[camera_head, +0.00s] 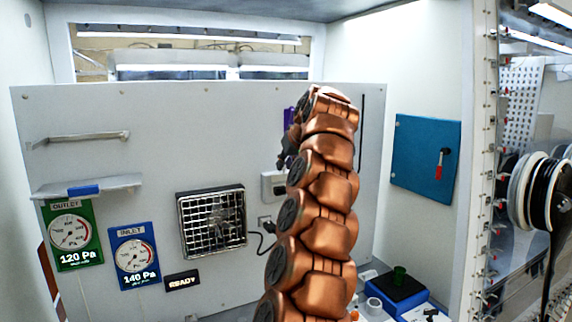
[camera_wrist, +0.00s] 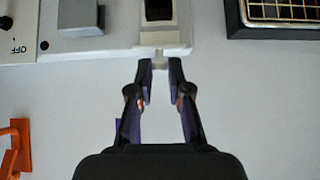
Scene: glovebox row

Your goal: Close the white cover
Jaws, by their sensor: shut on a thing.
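A white cover (camera_wrist: 177,37) with a dark window is at the top middle of the wrist view, beside a pale panel box. A small pale tab (camera_wrist: 160,57) sticks out from its lower edge. My gripper (camera_wrist: 160,68) has its dark fingertips closed on this tab. In the head view, a white switch housing (camera_head: 268,187) shows on the back wall, partly hidden by my copper arm. My gripper (camera_head: 289,148) is just above it there, mostly behind the arm. I cannot tell how far the cover is swung.
A vent grille (camera_head: 211,222) is left of the housing, with a cable (camera_head: 266,243) below. Gauges (camera_head: 71,233) and a small shelf (camera_head: 87,187) are further left. A blue panel (camera_head: 425,160) with a red handle is at right. An orange handle (camera_wrist: 14,148) shows in the wrist view.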

